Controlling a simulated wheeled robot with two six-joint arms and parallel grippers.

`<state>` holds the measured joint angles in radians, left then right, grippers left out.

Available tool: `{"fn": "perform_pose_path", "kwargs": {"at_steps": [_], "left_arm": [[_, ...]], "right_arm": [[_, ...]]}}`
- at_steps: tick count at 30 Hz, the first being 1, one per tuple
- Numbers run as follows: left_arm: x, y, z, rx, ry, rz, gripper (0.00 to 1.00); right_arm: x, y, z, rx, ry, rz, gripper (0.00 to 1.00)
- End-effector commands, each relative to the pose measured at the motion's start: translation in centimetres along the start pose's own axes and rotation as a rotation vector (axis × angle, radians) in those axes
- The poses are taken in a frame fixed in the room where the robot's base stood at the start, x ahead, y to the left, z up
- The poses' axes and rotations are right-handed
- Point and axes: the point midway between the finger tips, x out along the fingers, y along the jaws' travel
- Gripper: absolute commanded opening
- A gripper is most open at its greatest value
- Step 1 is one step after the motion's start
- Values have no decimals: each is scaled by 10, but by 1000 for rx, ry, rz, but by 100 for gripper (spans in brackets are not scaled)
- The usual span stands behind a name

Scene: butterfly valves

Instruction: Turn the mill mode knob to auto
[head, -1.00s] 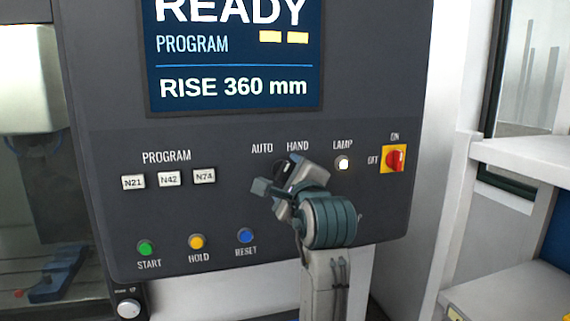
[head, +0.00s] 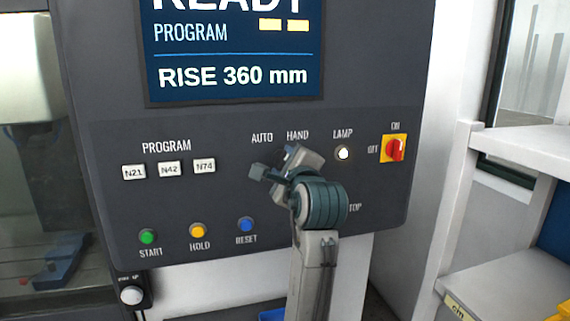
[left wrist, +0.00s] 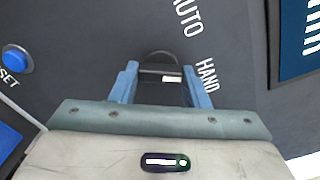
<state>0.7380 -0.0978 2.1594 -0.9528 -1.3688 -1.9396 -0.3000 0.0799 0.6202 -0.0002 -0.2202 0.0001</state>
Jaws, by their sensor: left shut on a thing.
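The mode knob is a dark round knob (left wrist: 158,60) with a white mark, below the AUTO and HAND labels on the grey control panel (head: 120,215). My left gripper (head: 275,163) is at the knob, with its blue fingers on either side of it in the left wrist view (left wrist: 160,75). It is shut on the knob. In the head view the gripper hides most of the knob. My right gripper is not in view.
Nearby are a lit LAMP button (head: 343,153), a red-and-yellow ON/OFF switch (head: 394,148), a blue RESET button (head: 246,224) and the PROGRAM buttons (head: 169,169). The screen (head: 235,55) is above. A white shelf (head: 520,145) stands at the right.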

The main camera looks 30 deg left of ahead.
Motion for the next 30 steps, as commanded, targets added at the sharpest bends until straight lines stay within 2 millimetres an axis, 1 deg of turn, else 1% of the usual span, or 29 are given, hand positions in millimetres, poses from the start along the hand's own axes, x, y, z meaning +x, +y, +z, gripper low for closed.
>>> {"fn": "perform_pose_path", "kwargs": {"at_steps": [5,11,20,30], "left_arm": [[0,0,0,-30,0,2,19],[0,1,0,-130,-1,3,19],[0,2,0,-392,-2,3,19],[0,3,-1,-708,-3,3,19]], "right_arm": [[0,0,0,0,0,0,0],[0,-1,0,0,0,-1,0],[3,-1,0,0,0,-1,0],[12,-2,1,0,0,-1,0]]}}
